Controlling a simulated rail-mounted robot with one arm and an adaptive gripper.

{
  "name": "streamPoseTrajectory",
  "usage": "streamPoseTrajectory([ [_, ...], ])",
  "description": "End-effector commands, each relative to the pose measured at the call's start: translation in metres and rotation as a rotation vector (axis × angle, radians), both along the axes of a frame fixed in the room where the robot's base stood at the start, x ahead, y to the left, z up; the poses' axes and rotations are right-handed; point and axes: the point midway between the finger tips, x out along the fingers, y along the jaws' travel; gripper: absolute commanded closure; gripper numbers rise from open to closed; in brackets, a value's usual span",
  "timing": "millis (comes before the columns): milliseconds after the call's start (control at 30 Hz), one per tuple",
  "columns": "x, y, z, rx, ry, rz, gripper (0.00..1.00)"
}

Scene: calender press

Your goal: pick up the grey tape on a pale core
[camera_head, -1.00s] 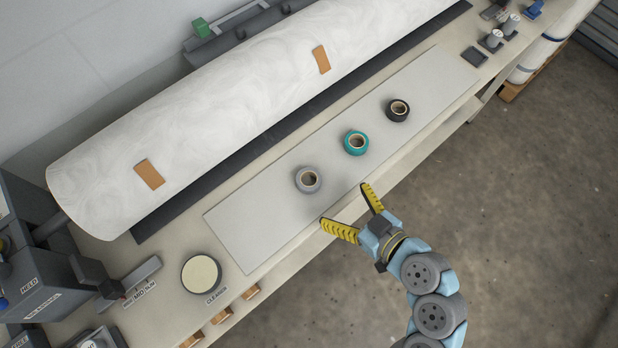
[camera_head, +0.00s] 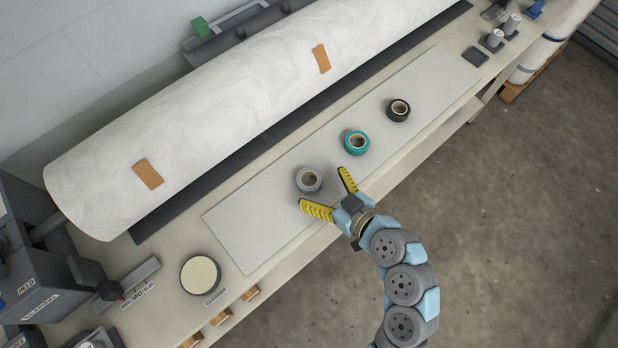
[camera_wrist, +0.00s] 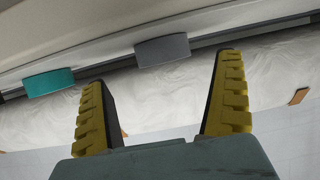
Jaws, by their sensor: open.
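The grey tape (camera_head: 309,180) on a pale core lies flat on the pale mat (camera_head: 243,222) in the head view. In the wrist view the grey tape (camera_wrist: 163,50) shows from its side, beyond and between my fingertips. My gripper (camera_head: 323,190) is open and empty, its yellow fingers spread just short of the tape on the bench's front side. The fingers also show in the wrist view (camera_wrist: 160,75). They look apart from the tape; I cannot tell their exact height.
A teal tape (camera_head: 356,142) and a black tape (camera_head: 398,110) lie on the same mat, farther up and right. A large white roll (camera_head: 230,100) lies behind. A round cleaner tin (camera_head: 200,275) stands at the lower left. The mat's left end is clear.

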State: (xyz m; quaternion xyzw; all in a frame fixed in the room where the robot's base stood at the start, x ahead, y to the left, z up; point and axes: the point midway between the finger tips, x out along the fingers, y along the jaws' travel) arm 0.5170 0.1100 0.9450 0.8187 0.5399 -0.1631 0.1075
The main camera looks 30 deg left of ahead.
Motion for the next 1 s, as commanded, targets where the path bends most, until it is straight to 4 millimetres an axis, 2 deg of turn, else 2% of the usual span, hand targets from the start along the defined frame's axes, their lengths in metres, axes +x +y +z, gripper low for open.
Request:
streamPoseTrajectory([
  [533, 0.009, 0.037, -0.019, 0.0, 0.002, 0.005, 0.02],
  [1000, 0.013, 0.044, -0.021, 0.0, 0.0, -0.001, 0.02],
])
